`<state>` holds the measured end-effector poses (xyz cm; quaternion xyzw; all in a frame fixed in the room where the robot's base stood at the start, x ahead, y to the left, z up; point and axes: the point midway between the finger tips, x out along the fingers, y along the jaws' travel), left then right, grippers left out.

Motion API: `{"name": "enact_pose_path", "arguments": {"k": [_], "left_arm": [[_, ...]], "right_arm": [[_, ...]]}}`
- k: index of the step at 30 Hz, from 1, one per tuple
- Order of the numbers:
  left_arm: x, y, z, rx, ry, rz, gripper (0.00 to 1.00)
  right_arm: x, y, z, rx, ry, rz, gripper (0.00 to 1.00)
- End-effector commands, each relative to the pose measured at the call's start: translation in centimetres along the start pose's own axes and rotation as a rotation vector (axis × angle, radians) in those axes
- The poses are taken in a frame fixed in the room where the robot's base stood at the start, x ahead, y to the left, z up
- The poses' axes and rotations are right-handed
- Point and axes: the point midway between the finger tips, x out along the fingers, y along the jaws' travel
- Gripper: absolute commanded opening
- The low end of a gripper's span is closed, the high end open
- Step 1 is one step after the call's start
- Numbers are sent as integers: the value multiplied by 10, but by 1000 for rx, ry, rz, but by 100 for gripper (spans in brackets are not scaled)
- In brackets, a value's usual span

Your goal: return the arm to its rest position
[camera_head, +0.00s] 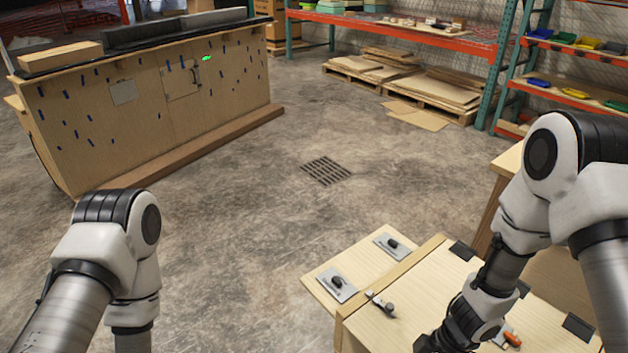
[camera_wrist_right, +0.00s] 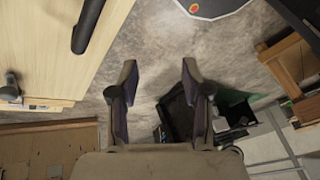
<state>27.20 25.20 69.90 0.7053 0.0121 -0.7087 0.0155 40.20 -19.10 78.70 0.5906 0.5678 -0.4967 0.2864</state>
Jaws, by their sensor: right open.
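My right arm (camera_head: 492,270) comes in from the right and reaches down over the light wooden console (camera_head: 440,285). Its gripper shows in the right wrist view (camera_wrist_right: 158,78), with two fingers spread apart and nothing between them. The console carries two metal plates with dark knobs (camera_head: 337,283), a small metal lever (camera_head: 380,304) and an orange-handled part (camera_head: 512,339).
In the right wrist view, a wooden panel (camera_wrist_right: 45,45) with a black handle (camera_wrist_right: 88,25) is at the left. A wooden bench (camera_head: 150,110) with a lit green light (camera_head: 206,58) stands at the far left. Shelving (camera_head: 400,28) and pallets (camera_head: 430,92) are behind. The middle floor is clear.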

Motion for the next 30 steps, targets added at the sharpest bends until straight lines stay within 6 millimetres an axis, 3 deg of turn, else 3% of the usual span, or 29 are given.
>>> {"name": "enact_pose_path", "arguments": {"k": [3,9,15,19,24,30], "left_arm": [[0,0,0,0,-1,0,40],[0,0,0,0,-1,0,40],[0,0,0,0,-1,0,40],[0,0,0,0,-1,0,40],[0,0,0,0,-1,0,40],[0,0,0,0,-1,0,40]], "right_arm": [[28,-30,10,174,8,-63,48],[65,-73,22,519,21,-107,48],[96,-108,51,994,-20,-13,48],[94,-110,86,1257,-82,182,48],[77,-98,120,1388,-134,400,48],[75,-92,122,1349,-136,427,48]]}}
